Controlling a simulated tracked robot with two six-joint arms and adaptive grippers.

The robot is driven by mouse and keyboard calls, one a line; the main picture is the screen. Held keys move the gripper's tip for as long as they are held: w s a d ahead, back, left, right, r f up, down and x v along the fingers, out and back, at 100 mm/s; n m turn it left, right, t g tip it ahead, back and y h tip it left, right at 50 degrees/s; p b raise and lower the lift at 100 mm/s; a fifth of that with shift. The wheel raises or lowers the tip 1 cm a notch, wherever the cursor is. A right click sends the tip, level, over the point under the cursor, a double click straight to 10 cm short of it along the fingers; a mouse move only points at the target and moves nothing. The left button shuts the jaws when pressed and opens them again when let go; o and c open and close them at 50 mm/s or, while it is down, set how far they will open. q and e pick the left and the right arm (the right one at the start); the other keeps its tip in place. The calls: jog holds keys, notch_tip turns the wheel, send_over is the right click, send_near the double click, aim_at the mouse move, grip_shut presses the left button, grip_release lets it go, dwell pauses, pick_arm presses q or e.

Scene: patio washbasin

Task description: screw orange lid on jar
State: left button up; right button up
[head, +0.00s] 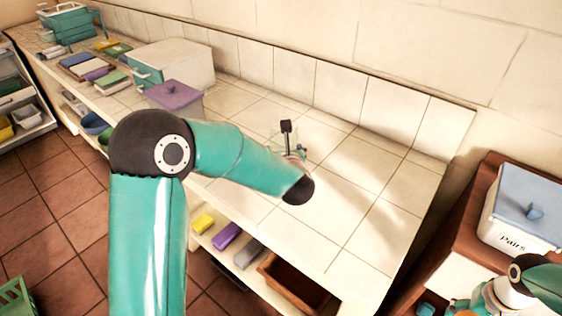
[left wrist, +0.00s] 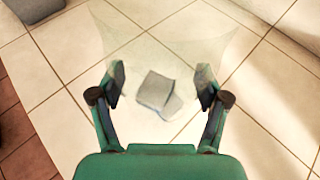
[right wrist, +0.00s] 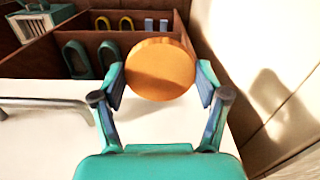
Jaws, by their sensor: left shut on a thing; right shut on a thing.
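The jar (left wrist: 180,45) is clear and see-through, with pale grey pieces inside, seen in the left wrist view. My left gripper (left wrist: 162,85) is shut on it, one finger on each side, over the tiled counter. In the head view my left arm partly covers the jar (head: 279,134). The orange lid (right wrist: 160,70) is a round disc in the right wrist view. My right gripper (right wrist: 160,84) is shut on its sides and holds it over a white surface. The lid cannot be made out in the head view, and it is well apart from the jar.
A purple box (head: 176,95) and a white case (head: 170,64) stand further left on the counter (head: 360,215). A blue-lidded box (head: 528,205) is at right. A brown rack (right wrist: 100,42) with slippers lies beyond the lid. The counter's right part is clear.

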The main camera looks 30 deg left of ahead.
pick_arm(q)
jog(key=shift+f, duration=2.1)
pick_arm(e)
jog(key=shift+r, duration=0.15)
pick_arm(q)
jog(key=shift+f, duration=0.1)
jog(key=o, duration=1.7)
